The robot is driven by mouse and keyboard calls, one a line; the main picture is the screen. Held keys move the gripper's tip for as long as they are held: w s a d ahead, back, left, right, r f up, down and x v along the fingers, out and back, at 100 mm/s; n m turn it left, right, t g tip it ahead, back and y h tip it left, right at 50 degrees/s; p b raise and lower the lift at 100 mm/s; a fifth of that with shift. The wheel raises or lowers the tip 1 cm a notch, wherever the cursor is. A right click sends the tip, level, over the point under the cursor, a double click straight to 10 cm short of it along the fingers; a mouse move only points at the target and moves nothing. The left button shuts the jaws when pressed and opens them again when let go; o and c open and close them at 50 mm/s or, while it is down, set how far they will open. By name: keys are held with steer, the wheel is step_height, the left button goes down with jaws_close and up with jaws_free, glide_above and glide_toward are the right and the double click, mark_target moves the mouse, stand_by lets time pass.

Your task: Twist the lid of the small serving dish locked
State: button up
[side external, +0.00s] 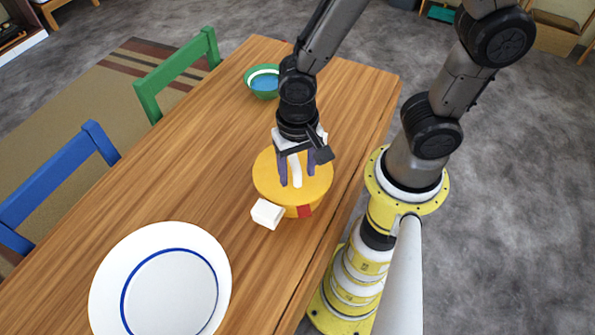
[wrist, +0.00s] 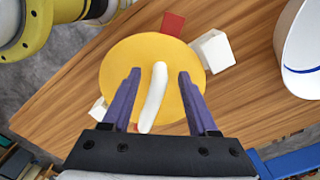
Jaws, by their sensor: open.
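The small serving dish has a round yellow lid (side external: 264,178) with a white bar handle (side external: 296,171) across its top. It stands on the wooden table, below my gripper (side external: 297,182). In the wrist view the yellow lid (wrist: 120,75) lies under my two purple fingers, and the white handle (wrist: 154,97) lies between them, with a gap on each side. My gripper (wrist: 157,73) is open. A red tab (side external: 305,211) shows at the dish's side, also seen as a red piece (wrist: 173,23) in the wrist view. The lid hides most of the dish body.
A white block (side external: 267,213) sits against or close by the dish. A large white plate (side external: 108,275) with a blue ring lies at the near left of the table (side external: 185,185). A green bowl (side external: 249,84) stands at the far end. Green and blue chairs line the left edge.

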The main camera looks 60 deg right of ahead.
steer(key=shift+f, duration=0.6)
jaws_close()
steer(key=shift+w+a+m, duration=0.2)
steer(key=shift+w+m, duration=0.05)
steer(key=shift+m, duration=0.45)
steer(key=shift+w+a+m, duration=0.15)
steer(key=shift+w+m, duration=0.05)
steer(key=shift+m, duration=0.5)
steer(key=shift+w+a+m, duration=0.15)
steer(key=shift+w+m, duration=0.15)
steer(key=shift+m, duration=0.4)
steer(key=shift+w+a+m, duration=0.15)
steer(key=shift+w+m, duration=0.1)
steer(key=shift+m, duration=0.45)
